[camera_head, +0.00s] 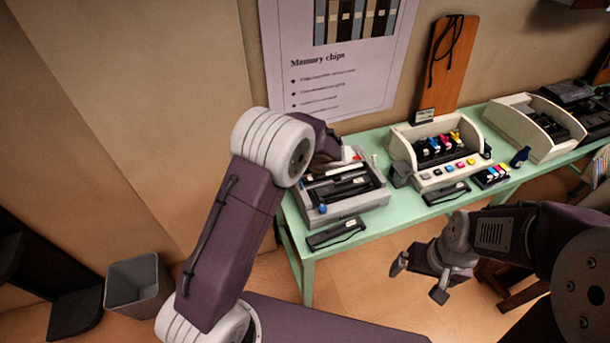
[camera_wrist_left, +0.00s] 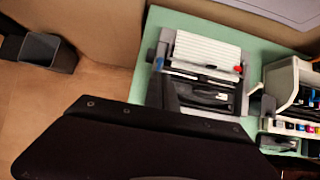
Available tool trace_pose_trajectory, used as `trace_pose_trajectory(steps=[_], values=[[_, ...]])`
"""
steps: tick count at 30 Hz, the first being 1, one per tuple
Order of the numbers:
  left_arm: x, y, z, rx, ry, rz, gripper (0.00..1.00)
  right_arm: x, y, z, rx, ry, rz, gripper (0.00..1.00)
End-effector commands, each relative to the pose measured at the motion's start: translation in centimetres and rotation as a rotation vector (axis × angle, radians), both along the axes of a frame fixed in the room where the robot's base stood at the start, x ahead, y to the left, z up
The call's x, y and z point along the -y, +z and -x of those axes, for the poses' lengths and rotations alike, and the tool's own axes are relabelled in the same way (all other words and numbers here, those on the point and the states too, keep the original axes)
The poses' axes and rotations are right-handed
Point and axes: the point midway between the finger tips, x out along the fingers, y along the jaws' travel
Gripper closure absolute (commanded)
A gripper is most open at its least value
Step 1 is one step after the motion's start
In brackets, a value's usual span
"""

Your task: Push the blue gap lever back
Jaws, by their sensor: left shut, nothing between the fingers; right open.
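The grey printer (camera_head: 345,210) with an open dark inside stands at the left end of the green table. The blue gap lever (camera_head: 323,209) shows as a small blue knob at its front left corner. In the left wrist view a blue spot (camera_wrist_left: 160,64) shows at the printer's left side; I cannot tell if it is the same part. My left gripper (camera_head: 330,150) is shut and empty over the printer's back left, apart from the knob at the front; its fingertips are largely hidden. My right gripper (camera_head: 418,279) is open and empty, in front of the table.
A cream printer (camera_head: 425,184) with coloured cartridges stands right of the grey one. A black label stand (camera_head: 337,235) lies at the table's (camera_head: 384,223) front edge. A wooden board (camera_head: 452,65) leans on the wall. A grey bin (camera_head: 137,287) stands on the floor at left.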

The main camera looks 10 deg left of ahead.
Motion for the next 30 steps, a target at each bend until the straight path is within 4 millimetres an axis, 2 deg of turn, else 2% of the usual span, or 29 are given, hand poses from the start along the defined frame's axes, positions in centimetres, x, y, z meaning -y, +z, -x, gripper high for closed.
trace_pose_trajectory(steps=[3,6,23,25,27,28,29,30], values=[[0.3,1.8,0.3,0.003,-0.001,0.000,1.00,0.0,0.2,0.0,0.000,0.000,0.000,0.06],[0.4,2.6,0.6,0.000,-0.001,-0.001,1.00,0.0,0.2,0.0,0.000,0.000,0.000,0.06],[0.4,2.9,0.7,0.000,0.001,-0.001,1.00,0.0,0.2,0.0,0.000,0.000,0.000,0.06],[-0.3,2.7,0.5,0.008,0.015,0.002,1.00,0.0,-0.4,0.0,0.001,0.000,0.000,0.06],[-1.9,4.1,-0.1,0.055,0.051,0.016,1.00,0.0,-1.5,0.0,0.001,0.000,0.000,0.06],[-3.1,4.6,0.3,0.069,0.074,0.022,1.00,0.0,-2.2,0.0,0.000,0.000,0.000,0.06],[-4.3,4.7,1.3,0.073,0.115,0.041,1.00,0.0,-2.9,0.0,0.000,0.000,0.000,0.06],[-5.8,4.5,3.5,0.069,0.195,0.088,1.00,0.0,-3.8,0.0,0.000,0.000,0.000,0.06]])
